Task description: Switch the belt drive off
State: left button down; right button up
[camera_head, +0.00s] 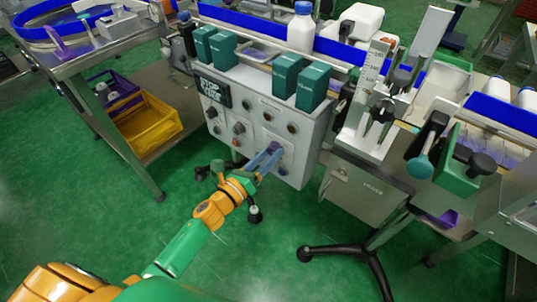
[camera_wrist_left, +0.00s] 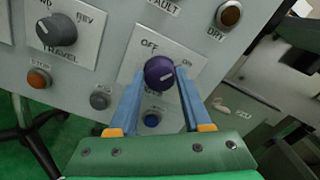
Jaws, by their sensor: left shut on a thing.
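The control panel (camera_head: 250,105) is a pale grey cabinet front with several knobs and lamps. In the left wrist view, a purple rotary knob (camera_wrist_left: 159,72) sits on a white plate marked OFF at upper left and ON at right. Its pale mark appears to point toward the right. My left gripper (camera_wrist_left: 158,80) has its blue fingers on both sides of this knob, shut on it. In the head view, my left gripper (camera_head: 268,156) reaches the lower right of the panel, and its fingers partly hide the knob. My right gripper is not seen.
Green boxes (camera_head: 286,76) and a white bottle (camera_head: 301,28) stand above the panel. A yellow bin (camera_head: 147,128) is at left.

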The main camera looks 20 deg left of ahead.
pick_arm(q)
jog(key=n, duration=0.4)
jog(key=shift+n+p, duration=0.3)
jog(key=shift+p, duration=0.05)
jog(key=n, duration=0.3)
jog(key=shift+n+p, duration=0.3)
jog(key=n+p, duration=0.1)
jog(key=n, duration=0.3)
jog(key=shift+n, duration=1.6)
jog(key=shift+f, duration=0.1)
jog(key=shift+c, duration=1.7)
grip_release()
